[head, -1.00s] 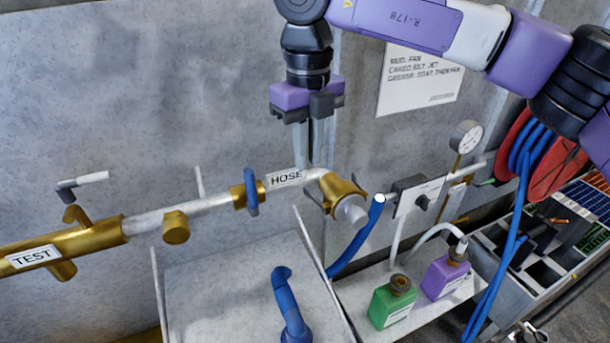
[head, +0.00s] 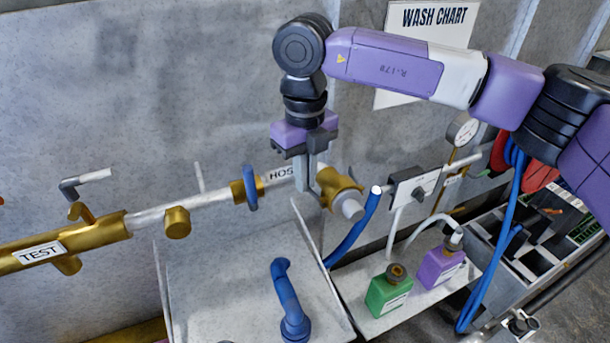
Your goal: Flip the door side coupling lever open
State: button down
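The brass coupling (head: 338,188) sits at the right end of the pipe labelled HOSE, with a grey stub (head: 349,207) pointing down and right from it. A small light lever-like piece (head: 313,196) shows at the coupling's left side, partly hidden by my gripper. My gripper (head: 308,188) points straight down, with its fingertips right at the left side of the coupling. The fingers look close together and overlap in this view. I cannot tell whether they touch the lever or hold anything. No other lever on the coupling shows clearly.
A blue hose (head: 355,235) with a white tip stands just right of the coupling. A grey tray (head: 215,275) is below. Green (head: 388,292) and purple (head: 440,268) bottles stand on the right shelf.

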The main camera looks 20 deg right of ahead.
jog(key=shift+a, duration=0.1)
jog(key=s+a+n+b, duration=0.4)
jog(key=n+b, duration=0.5)
jog(key=n, duration=0.6)
jog(key=shift+s+a+n, duration=0.15)
jog(key=shift+s+n, duration=0.15)
jog(key=shift+s, duration=0.4)
jog(key=shift+r, duration=0.1)
jog(key=c, duration=1.9)
grip_release()
jog(key=shift+r+b, duration=0.7)
jog(key=shift+r, duration=3.15)
